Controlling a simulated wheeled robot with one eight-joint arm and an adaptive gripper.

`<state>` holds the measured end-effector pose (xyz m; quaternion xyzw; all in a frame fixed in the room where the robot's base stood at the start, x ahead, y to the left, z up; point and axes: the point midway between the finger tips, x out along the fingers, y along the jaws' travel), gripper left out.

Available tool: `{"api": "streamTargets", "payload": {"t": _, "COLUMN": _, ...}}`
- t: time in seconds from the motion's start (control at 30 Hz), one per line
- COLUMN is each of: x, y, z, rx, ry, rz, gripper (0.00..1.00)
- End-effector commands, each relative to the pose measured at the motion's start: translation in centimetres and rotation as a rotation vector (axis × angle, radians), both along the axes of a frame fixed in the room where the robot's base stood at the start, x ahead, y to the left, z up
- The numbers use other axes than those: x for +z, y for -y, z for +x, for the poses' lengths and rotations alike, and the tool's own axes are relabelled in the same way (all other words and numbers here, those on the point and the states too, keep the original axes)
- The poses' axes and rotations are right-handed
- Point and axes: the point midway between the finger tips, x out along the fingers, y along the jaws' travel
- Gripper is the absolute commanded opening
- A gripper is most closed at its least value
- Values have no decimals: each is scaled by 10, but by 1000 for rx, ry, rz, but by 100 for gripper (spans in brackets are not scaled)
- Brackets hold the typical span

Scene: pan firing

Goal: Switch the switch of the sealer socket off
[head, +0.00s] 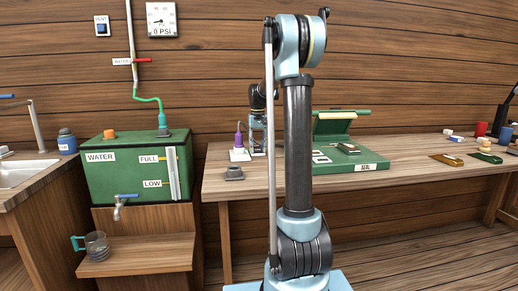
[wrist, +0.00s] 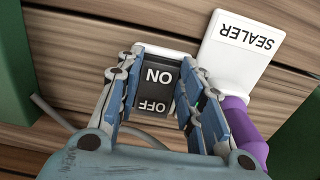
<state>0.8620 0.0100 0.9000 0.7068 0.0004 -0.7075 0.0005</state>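The sealer socket (head: 238,155) is a white block on the workbench with a purple plug (head: 238,140) in it. In the wrist view its white plate (wrist: 235,55) reads SEALER upside down, and the purple plug (wrist: 243,125) shows at the right. The black rocker switch (wrist: 157,88) has ON and OFF halves; I cannot tell which half is pressed. My gripper (wrist: 163,100) is open, with its fingers to the left and right of the switch. Whether they touch it is unclear. In the head view my gripper (head: 257,142) is beside the socket, partly hidden by my arm.
The green sealer (head: 340,160) stands on the bench right of the socket. A small grey object (head: 234,173) lies at the bench's front edge. The green water tank (head: 135,170) stands to the left. The wooden wall is behind. A grey cable (wrist: 50,112) runs left of my gripper.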

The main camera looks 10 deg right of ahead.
Motion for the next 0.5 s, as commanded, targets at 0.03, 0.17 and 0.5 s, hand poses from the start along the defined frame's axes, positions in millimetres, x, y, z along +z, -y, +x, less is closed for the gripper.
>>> {"api": "streamTargets", "payload": {"t": 0.03, "x": 0, "y": 0, "z": 0, "rx": 0, "ry": -1, "rz": 1, "gripper": 11}}
{"api": "streamTargets", "payload": {"t": 0.17, "x": 0, "y": 0, "z": 2, "rx": 0, "ry": -21, "rz": 1, "gripper": 11}}
{"api": "streamTargets", "payload": {"t": 0.5, "x": 4, "y": 0, "z": 8, "rx": -1, "ry": -209, "rz": 1, "gripper": 11}}
